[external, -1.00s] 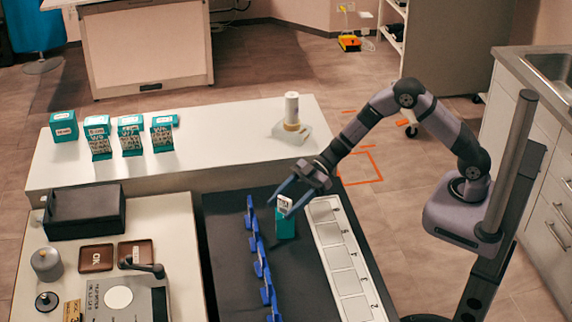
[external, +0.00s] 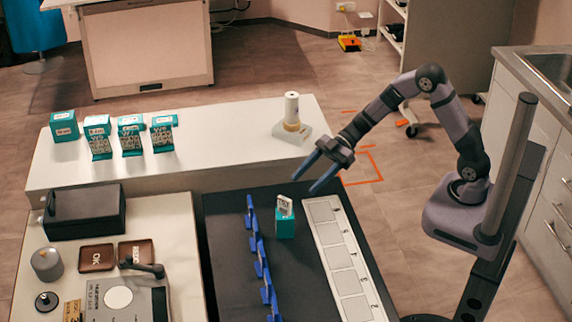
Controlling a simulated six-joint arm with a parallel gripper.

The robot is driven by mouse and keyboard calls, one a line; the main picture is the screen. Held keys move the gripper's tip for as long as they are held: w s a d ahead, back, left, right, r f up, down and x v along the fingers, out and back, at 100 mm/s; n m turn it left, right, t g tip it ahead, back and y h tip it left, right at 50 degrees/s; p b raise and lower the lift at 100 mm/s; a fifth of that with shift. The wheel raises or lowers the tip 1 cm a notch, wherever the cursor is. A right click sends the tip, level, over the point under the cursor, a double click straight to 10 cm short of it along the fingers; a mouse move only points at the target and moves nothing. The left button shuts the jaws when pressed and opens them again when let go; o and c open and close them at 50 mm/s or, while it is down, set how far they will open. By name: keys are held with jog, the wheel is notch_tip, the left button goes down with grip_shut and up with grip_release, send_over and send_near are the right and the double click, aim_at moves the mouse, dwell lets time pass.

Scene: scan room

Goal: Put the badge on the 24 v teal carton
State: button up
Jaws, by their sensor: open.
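A small teal carton (external: 285,228) stands upright on the dark mat, between the blue row and the white numbered strip. A white badge (external: 284,203) with dark marks is at its top and looks slightly tilted. It appears to rest on the carton, though the exact contact is too small to tell. The carton's voltage marking cannot be read here. My gripper (external: 303,186) is open and empty, above and to the right of the badge, apart from it, its blue fingers pointing down-left.
Several teal-and-white cartons (external: 130,136) stand on the white back bench, with a white cylinder on a stand (external: 291,112) to their right. Blue holders (external: 259,260) line the mat's left side. The numbered strip (external: 341,262) lies right. A black box (external: 84,214) sits left.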

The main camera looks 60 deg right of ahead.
jog(key=shift+s+d+r, duration=0.2)
jog(key=shift+d+r, duration=0.05)
jog(key=shift+d, duration=0.35)
jog(key=w+d+m+t+h, duration=0.4)
jog(key=w+d+t+h, duration=0.15)
jog(key=d, duration=0.25)
jog(key=s+d+f+m+g+h, duration=0.1)
jog(key=s+d+m+h, duration=0.15)
jog(key=d, duration=0.35)
jog(key=s+d+f+m+h, duration=0.1)
jog(key=s+d+m+h, duration=0.1)
jog(key=d+m+h, duration=0.3)
jog(key=s+f+m+g, duration=0.1)
jog(key=s+g, duration=0.3)
jog(key=s, duration=0.7)
jog(key=s+d+f+m+g, duration=0.1)
jog(key=s+f+m+g, duration=0.1)
jog(key=s, duration=1)
jog(key=shift+s+d+f+g+y, duration=0.35)
jog(key=shift+f+g, duration=0.2)
jog(key=shift+g, duration=0.6)
